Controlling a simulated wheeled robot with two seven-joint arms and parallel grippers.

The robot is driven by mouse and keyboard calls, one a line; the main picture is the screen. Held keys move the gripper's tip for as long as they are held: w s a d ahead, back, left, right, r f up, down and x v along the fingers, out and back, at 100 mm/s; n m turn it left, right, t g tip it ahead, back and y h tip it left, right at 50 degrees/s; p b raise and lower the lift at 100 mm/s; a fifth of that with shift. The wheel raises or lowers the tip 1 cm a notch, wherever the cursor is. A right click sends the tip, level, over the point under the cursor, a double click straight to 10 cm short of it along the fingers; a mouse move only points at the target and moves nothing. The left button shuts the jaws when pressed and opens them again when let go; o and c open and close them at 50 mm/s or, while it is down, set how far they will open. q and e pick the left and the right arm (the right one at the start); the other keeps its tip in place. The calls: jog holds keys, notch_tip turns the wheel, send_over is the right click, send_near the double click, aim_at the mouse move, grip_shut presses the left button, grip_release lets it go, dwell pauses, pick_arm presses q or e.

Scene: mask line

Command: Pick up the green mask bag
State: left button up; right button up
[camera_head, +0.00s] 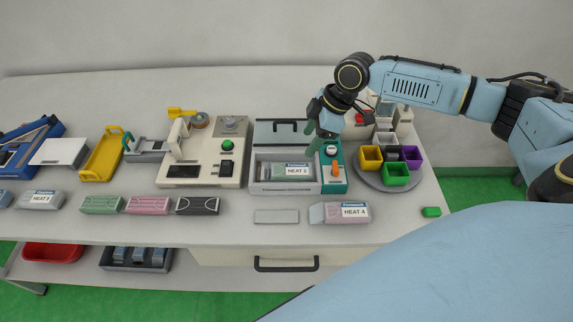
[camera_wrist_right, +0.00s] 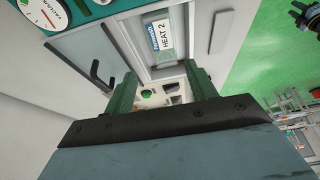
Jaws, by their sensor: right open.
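The green mask bag (camera_head: 289,168), a clear bag with green content and a HEAT 2 label, lies in the grey tray of the sealer (camera_head: 256,188). In the right wrist view its labelled part (camera_wrist_right: 161,35) shows beyond my fingers. My right gripper (camera_head: 318,141) is open, with its green fingers above the back right of the tray, apart from the bag. In the right wrist view the gap between the fingers (camera_wrist_right: 162,92) holds nothing. My left gripper is not in view.
The sealer's raised lid (camera_head: 280,132) stands behind the tray. A teal control box (camera_head: 333,178) with an orange knob adjoins it on the right. A HEAT 4 bag (camera_head: 335,212) and a grey plate (camera_head: 276,216) lie in front. Coloured cups stand on a round tray (camera_head: 372,180).

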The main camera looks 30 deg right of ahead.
send_over(291, 169)
jog(key=s+d, duration=0.1)
jog(key=d, duration=0.1)
jog(key=f, duration=0.5)
jog(key=shift+s+d+f, duration=0.15)
jog(key=shift+s+f, duration=0.05)
jog(key=shift+f, duration=0.3)
jog(key=x, duration=0.4)
jog(key=shift+a+f, duration=0.1)
jog(key=shift+a, duration=0.1)
jog(key=shift+w+a+f, duration=0.1)
jog(key=shift+w+f, duration=0.05)
jog(key=shift+f, duration=0.3)
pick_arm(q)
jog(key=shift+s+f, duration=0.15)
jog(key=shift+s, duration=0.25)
